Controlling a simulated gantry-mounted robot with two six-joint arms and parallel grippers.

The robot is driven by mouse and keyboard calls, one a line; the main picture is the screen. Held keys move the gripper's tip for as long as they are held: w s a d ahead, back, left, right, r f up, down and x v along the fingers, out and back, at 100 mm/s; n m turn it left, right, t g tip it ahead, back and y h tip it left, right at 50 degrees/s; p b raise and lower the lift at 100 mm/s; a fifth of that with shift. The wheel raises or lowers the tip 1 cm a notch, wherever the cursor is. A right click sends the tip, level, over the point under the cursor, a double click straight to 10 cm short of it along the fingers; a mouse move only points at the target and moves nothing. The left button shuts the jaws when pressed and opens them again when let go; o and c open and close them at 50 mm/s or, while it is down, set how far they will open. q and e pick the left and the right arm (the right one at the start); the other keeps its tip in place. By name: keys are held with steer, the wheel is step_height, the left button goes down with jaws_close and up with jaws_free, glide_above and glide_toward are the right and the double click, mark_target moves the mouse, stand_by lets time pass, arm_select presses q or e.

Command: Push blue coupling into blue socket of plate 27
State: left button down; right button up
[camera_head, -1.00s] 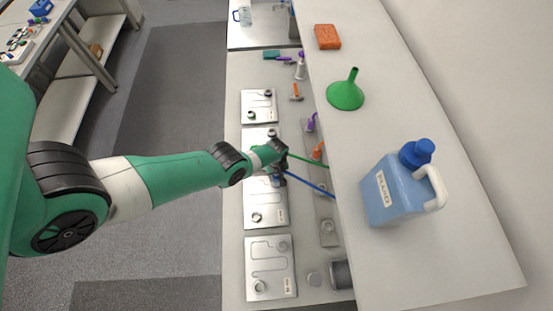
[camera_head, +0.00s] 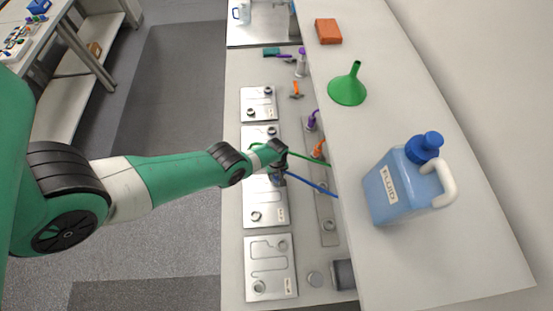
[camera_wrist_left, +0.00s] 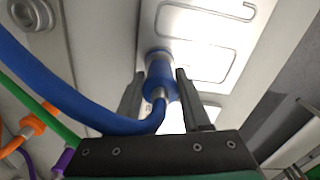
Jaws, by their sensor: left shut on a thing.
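My left gripper (camera_head: 278,180) points down over a metal plate (camera_head: 266,213) on the bench. In the left wrist view my left gripper (camera_wrist_left: 163,98) is shut on the blue coupling (camera_wrist_left: 160,75), which sits between its two fingers. A thick blue hose (camera_wrist_left: 60,92) runs from the coupling to the left; it also shows in the head view (camera_head: 312,185). The coupling's far end meets a round metal fitting at the plate; I cannot tell how deep it sits. The plate numbers are too small to read. My right gripper is not in view.
More plates (camera_head: 270,267) lie in a row along the bench. A green hose (camera_head: 311,157) runs close to my gripper. A raised shelf to the right carries a blue jug (camera_head: 395,190), a green funnel (camera_head: 346,91) and an orange sponge (camera_head: 328,31).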

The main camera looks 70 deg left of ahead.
arm_select(q)
steer(key=shift+f+b, duration=0.5)
steer(key=shift+b, duration=0.05)
stand_by(0.4)
steer(key=shift+c, duration=1.4)
jaws_free()
steer(key=shift+o, duration=0.3)
steer(key=shift+o, duration=1.1)
steer(key=shift+r, duration=0.15)
